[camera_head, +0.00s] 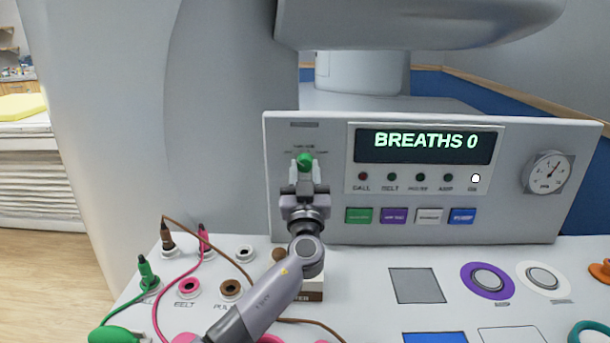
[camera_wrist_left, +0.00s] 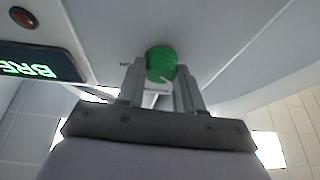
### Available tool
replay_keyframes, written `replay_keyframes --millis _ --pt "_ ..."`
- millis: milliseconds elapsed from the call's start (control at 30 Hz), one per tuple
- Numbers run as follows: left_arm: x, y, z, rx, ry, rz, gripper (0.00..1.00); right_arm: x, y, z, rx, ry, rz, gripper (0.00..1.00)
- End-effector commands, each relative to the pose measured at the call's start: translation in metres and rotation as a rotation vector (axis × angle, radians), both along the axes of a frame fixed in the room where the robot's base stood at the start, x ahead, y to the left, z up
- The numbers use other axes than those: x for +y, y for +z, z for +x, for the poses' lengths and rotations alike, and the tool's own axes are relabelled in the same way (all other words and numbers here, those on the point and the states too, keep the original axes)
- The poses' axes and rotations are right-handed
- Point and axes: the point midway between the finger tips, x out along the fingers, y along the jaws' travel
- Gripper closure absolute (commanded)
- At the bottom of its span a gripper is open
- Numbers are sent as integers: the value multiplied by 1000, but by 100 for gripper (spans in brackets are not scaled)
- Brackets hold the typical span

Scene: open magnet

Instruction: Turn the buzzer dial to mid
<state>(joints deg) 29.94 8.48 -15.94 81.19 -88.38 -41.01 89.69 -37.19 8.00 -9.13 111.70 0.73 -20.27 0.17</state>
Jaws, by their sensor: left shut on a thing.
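The buzzer dial is a green round knob (camera_head: 305,161) on the left part of the grey console's front panel. It also shows in the left wrist view (camera_wrist_left: 160,62), with a pale pointer mark at its lower edge. My left gripper (camera_head: 305,175) reaches up to the panel. Its two fingers (camera_wrist_left: 160,82) stand on either side of the knob and are shut on it. The labels around the knob are too small and partly covered to read. My right gripper is not in view.
The console has a display (camera_head: 425,146) reading "BREATHS 0", a row of lamps with the rightmost lit white, several coloured buttons (camera_head: 358,215) and a round gauge (camera_head: 549,172). A grey square (camera_head: 417,285) is bare.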

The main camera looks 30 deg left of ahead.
Motion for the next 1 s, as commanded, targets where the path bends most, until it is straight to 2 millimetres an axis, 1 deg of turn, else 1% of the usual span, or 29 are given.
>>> replay_keyframes --millis 33,200,300,433,667,1000 --pt "1 -3 -1 11 0 29 95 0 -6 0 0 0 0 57" --pt "1 -3 -1 66 0 147 95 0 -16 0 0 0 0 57" --pt "3 -2 -2 107 0 228 95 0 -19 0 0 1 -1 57" --pt "3 0 -2 162 0 340 95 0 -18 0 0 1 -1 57" --pt "5 3 -2 260 -1 537 95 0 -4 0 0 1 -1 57" --pt "6 5 -3 399 -2 827 95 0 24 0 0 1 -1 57"
